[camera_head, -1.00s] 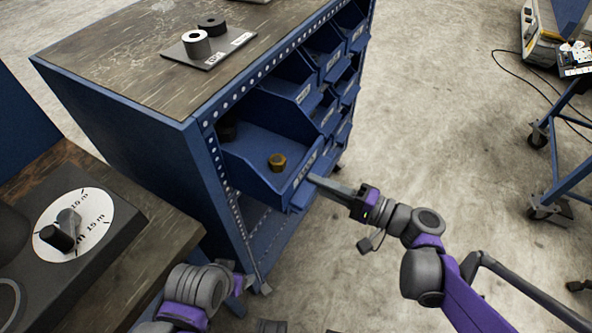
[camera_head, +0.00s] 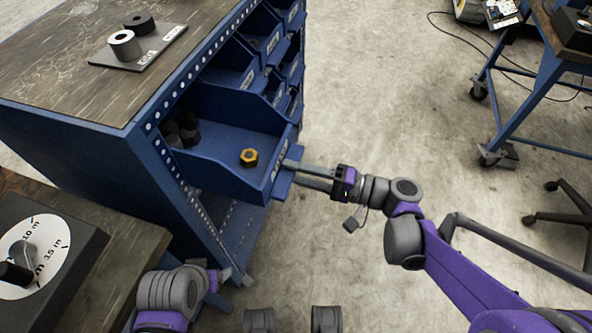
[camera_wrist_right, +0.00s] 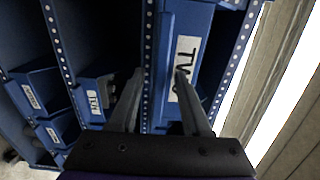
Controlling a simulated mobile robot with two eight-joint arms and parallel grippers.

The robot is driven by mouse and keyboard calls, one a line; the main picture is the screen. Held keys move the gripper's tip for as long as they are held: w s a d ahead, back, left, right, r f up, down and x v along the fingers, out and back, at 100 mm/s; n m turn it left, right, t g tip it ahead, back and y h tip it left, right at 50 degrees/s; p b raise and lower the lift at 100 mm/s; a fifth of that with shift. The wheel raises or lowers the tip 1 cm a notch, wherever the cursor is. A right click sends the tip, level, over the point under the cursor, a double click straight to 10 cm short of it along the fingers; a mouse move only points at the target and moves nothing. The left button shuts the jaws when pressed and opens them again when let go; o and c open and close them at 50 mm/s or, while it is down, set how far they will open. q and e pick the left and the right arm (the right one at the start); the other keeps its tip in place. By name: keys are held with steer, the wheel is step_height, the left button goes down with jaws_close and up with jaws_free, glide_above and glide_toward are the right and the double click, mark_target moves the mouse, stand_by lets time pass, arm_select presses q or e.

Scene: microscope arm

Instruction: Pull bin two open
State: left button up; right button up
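Bin two (camera_head: 225,168) is a blue bin drawn well out of the blue cabinet. A brass hex nut (camera_head: 249,157) lies in it, with dark round pieces (camera_head: 183,130) at its back. Its white label (camera_wrist_right: 187,75) shows in the right wrist view. My right gripper (camera_head: 291,172) is at the bin's front, with its two fingers apart. In the right wrist view the fingers (camera_wrist_right: 159,74) stand either side of the bin's lower front; whether they touch it is unclear. My left arm shows at the bottom left of the head view; its fingers cannot be made out clearly.
The cabinet (camera_head: 95,135) holds other blue bins (camera_head: 225,75) above and beside bin two. A plate with two cylinders (camera_head: 138,52) sits on its top. A dial box (camera_head: 50,255) stands at the lower left. Open floor (camera_head: 385,110) lies right of the cabinet.

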arm_select(q)
steer(key=shift+s+r+p, duration=0.1)
steer(key=shift+r+p, duration=0.45)
steer(key=shift+r, duration=0.1)
arm_select(e)
steer(key=v, duration=1)
steer(key=shift+d, duration=0.4)
steer(key=shift+s+a, duration=0.1)
steer(key=shift+s, duration=0.1)
steer(key=s+a+f+g+h, duration=0.3)
steer(key=s+f+h, duration=0.4)
steer(key=f+h, duration=0.15)
steer(key=s+d+f+n+t+h, duration=0.1)
steer(key=s+d+f+n+h, duration=0.25)
steer(key=s+d+h, duration=0.4)
arm_select(q)
step_height(320, 180, up, 21)
steer(key=w+t+p, duration=0.1)
steer(key=p, duration=1.7)
steer(key=shift+w+p, duration=0.3)
steer(key=shift+w, duration=0.05)
arm_select(e)
steer(key=w+d+r+t+h, duration=0.1)
steer(key=w+r, duration=0.2)
steer(key=r, duration=1.7)
steer(key=shift+w+r, duration=0.2)
steer(key=shift+r, duration=0.2)
